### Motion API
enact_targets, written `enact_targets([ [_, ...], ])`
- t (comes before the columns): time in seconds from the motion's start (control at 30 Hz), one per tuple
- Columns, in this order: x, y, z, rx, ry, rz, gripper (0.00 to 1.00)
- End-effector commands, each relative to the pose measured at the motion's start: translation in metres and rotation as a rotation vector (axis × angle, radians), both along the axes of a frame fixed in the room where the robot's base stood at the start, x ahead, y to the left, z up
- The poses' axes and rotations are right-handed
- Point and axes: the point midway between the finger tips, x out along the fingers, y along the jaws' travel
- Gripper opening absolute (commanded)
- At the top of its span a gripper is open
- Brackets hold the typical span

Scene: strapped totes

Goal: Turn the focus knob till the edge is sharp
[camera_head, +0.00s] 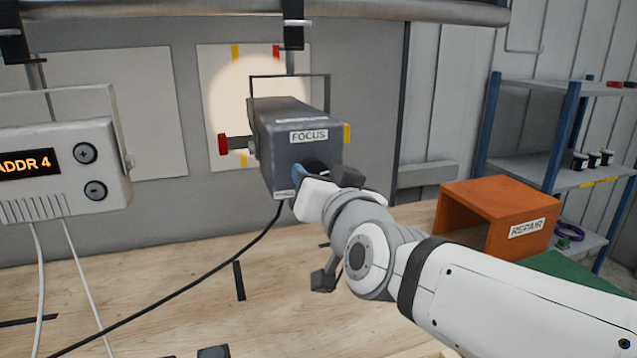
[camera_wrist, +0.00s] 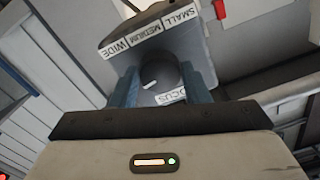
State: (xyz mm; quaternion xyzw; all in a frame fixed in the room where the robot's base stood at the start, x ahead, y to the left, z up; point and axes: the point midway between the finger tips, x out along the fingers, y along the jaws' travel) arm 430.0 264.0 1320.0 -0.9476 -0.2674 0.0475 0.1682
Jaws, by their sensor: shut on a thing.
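A dark grey lamp box labelled FOCUS (camera_head: 290,118) hangs in front of the back panel. It throws a pale round light spot (camera_head: 228,92) on a white sheet; the spot's rim looks slightly soft, and the box hides part of it. In the wrist view the round dark focus knob (camera_wrist: 166,76) has a white pointer mark, with a FOCUS label below and WIDE, MEDIUM and SMALL labels above. My gripper (camera_wrist: 159,72) has its blue fingers on both sides of the knob, shut on it. In the head view my gripper (camera_head: 308,172) covers the knob.
A speaker-like box reading ADDR 4 (camera_head: 112,135) hangs at left. A black cable (camera_head: 215,262) runs from the lamp over the wooden bench. An orange REPAIR bin (camera_head: 490,197) and a blue-posted shelf (camera_head: 540,170) stand at right. The bench front is mostly clear.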

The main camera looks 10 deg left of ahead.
Motion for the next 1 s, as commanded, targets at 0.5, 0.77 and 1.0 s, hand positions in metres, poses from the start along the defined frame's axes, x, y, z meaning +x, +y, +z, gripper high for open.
enact_targets([
  [0.5, 0.000, 0.000, 0.000, -0.002, -0.001, 0.000, 0.64],
  [0.77, -0.022, -0.013, 0.001, 0.001, -0.001, 0.002, 0.64],
  [1.0, -0.053, -0.031, 0.003, 0.001, -0.001, 0.002, 0.64],
])
